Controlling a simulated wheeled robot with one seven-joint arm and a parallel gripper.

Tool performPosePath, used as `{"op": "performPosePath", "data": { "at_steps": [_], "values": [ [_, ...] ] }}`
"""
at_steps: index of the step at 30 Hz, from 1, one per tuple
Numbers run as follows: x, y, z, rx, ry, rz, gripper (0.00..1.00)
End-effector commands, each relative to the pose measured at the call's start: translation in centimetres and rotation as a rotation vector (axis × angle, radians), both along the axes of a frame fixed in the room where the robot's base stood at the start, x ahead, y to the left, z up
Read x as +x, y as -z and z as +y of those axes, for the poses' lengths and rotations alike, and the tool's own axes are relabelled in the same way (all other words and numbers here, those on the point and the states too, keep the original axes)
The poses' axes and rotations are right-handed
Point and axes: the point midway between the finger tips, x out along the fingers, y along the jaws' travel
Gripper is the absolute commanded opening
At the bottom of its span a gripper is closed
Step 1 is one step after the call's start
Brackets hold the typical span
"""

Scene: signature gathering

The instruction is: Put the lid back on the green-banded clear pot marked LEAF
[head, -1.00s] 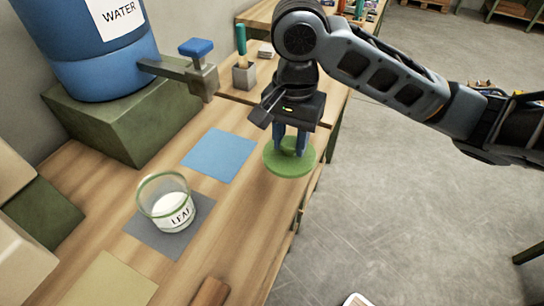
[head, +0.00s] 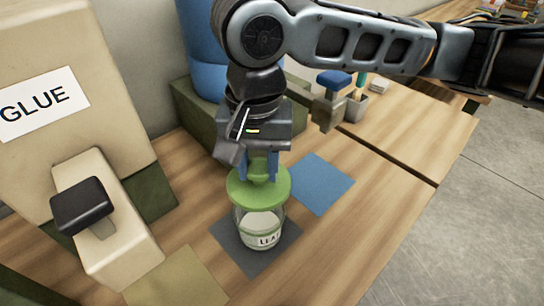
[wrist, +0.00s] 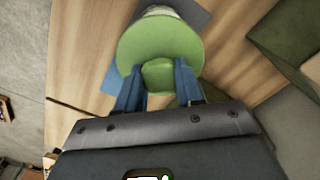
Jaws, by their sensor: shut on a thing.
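The green lid (head: 258,188) is round with a knob on top. My gripper (head: 259,168) is shut on the knob, its blue fingers on either side. The clear pot (head: 262,228), marked LEAF, stands upright on the dark grey mat (head: 229,245) with white contents. In the head view the lid is over the pot and hides most of its rim. I cannot tell whether they touch. In the wrist view the lid (wrist: 160,42) is between my gripper's fingers (wrist: 158,82), and only a bit of the pot (wrist: 162,10) shows beyond the lid's edge.
A blue mat (head: 316,183) lies right of the pot and a yellowish mat (head: 178,280) in front. The beige GLUE dispenser (head: 75,110) stands at left. The blue barrel (head: 203,60) and its tap (head: 330,100) are behind.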

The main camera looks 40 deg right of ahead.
Motion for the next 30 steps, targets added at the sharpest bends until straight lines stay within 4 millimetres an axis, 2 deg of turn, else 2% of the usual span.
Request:
{"op": "performPosePath", "data": {
  "at_steps": [5, 21, 30],
  "values": [
    [0.0, 0.7, 0.1, 0.001, -0.003, 0.002, 0.03],
    [0.0, 5.2, 0.1, 0.001, -0.002, 0.002, 0.03],
    [0.0, 6.3, 0.1, 0.000, -0.002, 0.000, 0.03]
  ]
}}
